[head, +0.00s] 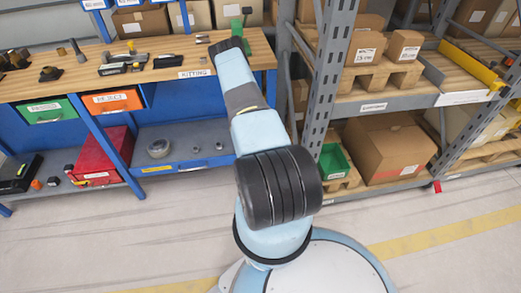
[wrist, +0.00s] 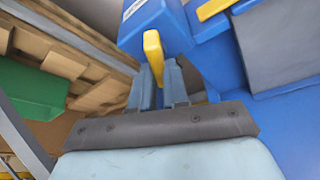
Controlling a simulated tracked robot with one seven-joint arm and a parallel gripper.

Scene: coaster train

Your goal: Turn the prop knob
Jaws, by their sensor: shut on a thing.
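The prop knob (wrist: 152,45) shows in the wrist view as a yellow, bar-shaped handle on the face of a blue block (wrist: 160,20). The block carries a white label, partly cut off at the top edge. My gripper (wrist: 158,72) has its two grey-blue fingers on either side of the knob's lower end and is shut on it. In the head view my arm reaches to the right end of the workbench (head: 170,62). There the arm hides the fingers, and I cannot make out the knob.
A second yellow bar (wrist: 215,8) sits on blue parts at the wrist view's upper right. A green bin (wrist: 30,90) is at its left. In the head view, a grey shelving rack (head: 325,80) stands close right of my arm, and tools lie on the bench's left. The floor in front is clear.

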